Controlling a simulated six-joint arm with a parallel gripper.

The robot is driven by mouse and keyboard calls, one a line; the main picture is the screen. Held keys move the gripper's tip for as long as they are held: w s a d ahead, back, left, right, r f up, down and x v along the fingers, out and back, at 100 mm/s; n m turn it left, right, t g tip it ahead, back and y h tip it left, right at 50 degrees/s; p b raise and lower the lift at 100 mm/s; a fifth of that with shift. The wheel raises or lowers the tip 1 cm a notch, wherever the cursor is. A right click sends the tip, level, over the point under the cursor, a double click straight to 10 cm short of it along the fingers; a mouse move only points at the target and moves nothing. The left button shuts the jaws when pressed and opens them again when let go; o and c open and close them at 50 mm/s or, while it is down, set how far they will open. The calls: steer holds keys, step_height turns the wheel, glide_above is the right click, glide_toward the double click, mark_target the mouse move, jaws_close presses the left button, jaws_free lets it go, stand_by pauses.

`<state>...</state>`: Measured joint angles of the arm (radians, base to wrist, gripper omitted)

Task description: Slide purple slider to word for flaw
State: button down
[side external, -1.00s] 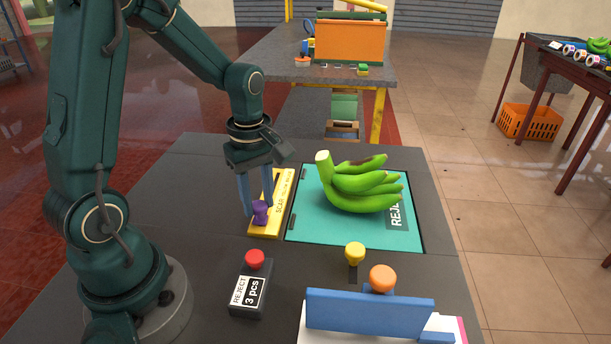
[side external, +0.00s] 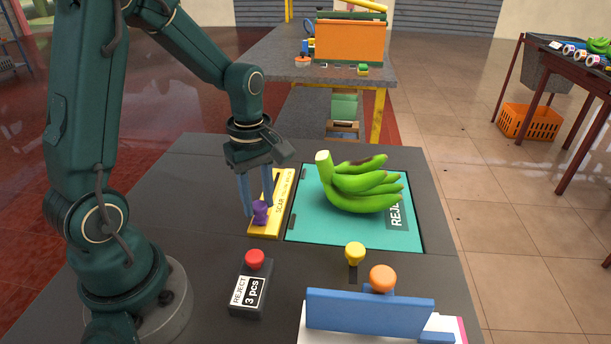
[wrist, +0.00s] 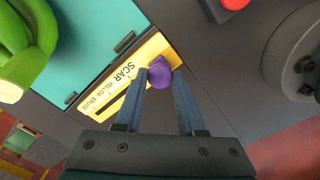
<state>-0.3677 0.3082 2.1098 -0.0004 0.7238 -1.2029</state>
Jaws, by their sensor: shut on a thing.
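The purple slider (side external: 260,212) is a small knob near the front end of a yellow strip (side external: 285,187), beside the teal panel. The strip carries printed words: "SCAR" is closest to the knob, then "YELLOW" and a last word that looks like "BRUISE". My gripper (side external: 256,214) points down over the strip with its fingers around the knob. In the wrist view the purple slider (wrist: 160,72) sits between the fingertips, at the end of the strip by "SCAR".
A green banana bunch (side external: 362,186) with a dark patch lies on the teal panel (side external: 310,228) marked "REJECT", right of the strip. A black box (side external: 250,290) with a red button stands in front. A yellow knob (side external: 355,254), an orange ball (side external: 382,278) and a blue bracket (side external: 370,315) are at front right.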

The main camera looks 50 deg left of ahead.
steer(key=shift+w+a, duration=0.1)
stand_by(0.4)
steer(key=shift+w+a, duration=1.7)
steer(key=shift+w, duration=0.05)
steer(key=c, duration=0.5)
jaws_free()
step_height(320, 180, up, 5)
steer(key=shift+r, duration=0.1)
